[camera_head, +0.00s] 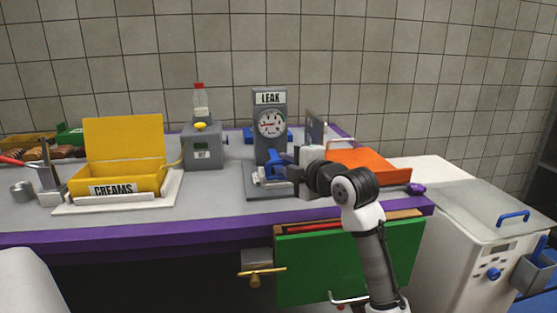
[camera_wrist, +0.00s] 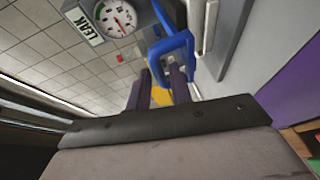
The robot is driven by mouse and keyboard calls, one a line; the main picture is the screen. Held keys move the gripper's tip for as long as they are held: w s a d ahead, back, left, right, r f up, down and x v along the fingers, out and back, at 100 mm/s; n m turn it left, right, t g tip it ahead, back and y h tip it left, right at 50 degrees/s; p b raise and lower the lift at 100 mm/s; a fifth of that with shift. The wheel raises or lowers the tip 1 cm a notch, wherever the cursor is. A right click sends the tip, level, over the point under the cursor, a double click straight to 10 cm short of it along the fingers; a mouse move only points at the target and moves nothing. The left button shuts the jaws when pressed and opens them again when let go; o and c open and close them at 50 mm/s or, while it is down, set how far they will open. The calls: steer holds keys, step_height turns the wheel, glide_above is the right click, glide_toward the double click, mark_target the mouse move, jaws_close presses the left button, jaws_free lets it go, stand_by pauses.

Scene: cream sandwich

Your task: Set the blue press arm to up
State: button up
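The press (camera_head: 270,150) is a grey stand with a "LEAK" sign and a round gauge on the workbench. Its blue press arm (camera_head: 274,160) sits low in front of the column, below the gauge. In the wrist view the blue press arm (camera_wrist: 172,42) ends in a loop-shaped handle. My gripper (camera_head: 285,173) is at the blue arm from the right. In the wrist view its two dark fingers (camera_wrist: 157,88) are apart, with a gap between them. The fingertips overlap the handle's lower part; whether they touch it I cannot tell. The head view partly hides the fingers.
The yellow "CREAMS" box (camera_head: 116,178) stands open at left. A grey device (camera_head: 203,148) with a red-capped bottle is left of the press. An orange tray (camera_head: 368,166) lies right, behind my arm. A green panel (camera_head: 345,262) hangs below the purple bench edge.

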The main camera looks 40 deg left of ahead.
steer(key=shift+x, duration=2.1)
steer(key=shift+c, duration=0.3)
jaws_close()
